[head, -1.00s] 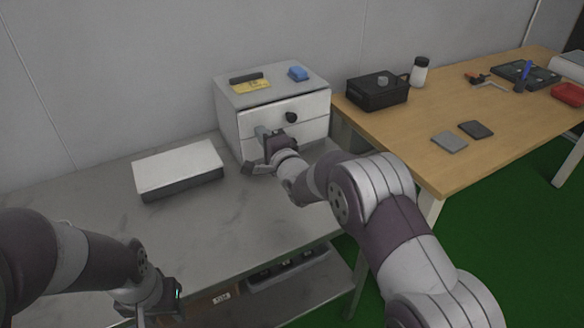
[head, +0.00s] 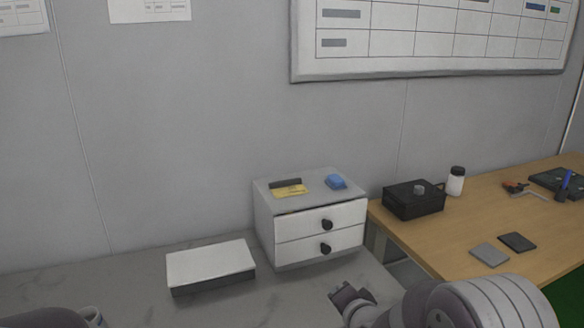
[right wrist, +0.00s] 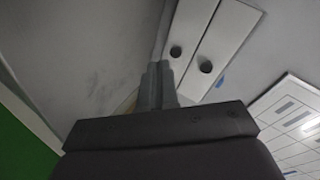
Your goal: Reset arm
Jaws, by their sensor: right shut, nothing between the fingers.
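My right gripper (head: 350,297) is low in the head view, in front of and below the small white drawer cabinet (head: 263,228), apart from it. Its two fingers are together and empty in the right wrist view (right wrist: 158,80). The cabinet has an upper drawer (head: 295,227) and a lower drawer (head: 295,251), each with a dark round knob, and both look closed. The knobs also show in the right wrist view. My left gripper is out of view; only part of my left arm shows at the lower left corner.
A flat white-topped box (head: 210,262) lies on the grey table left of the cabinet. A yellow item (head: 290,191) and a blue item (head: 336,181) sit on the cabinet. The wooden table (head: 440,238) at right holds a black box (head: 413,200), a bottle (head: 456,181) and flat pads.

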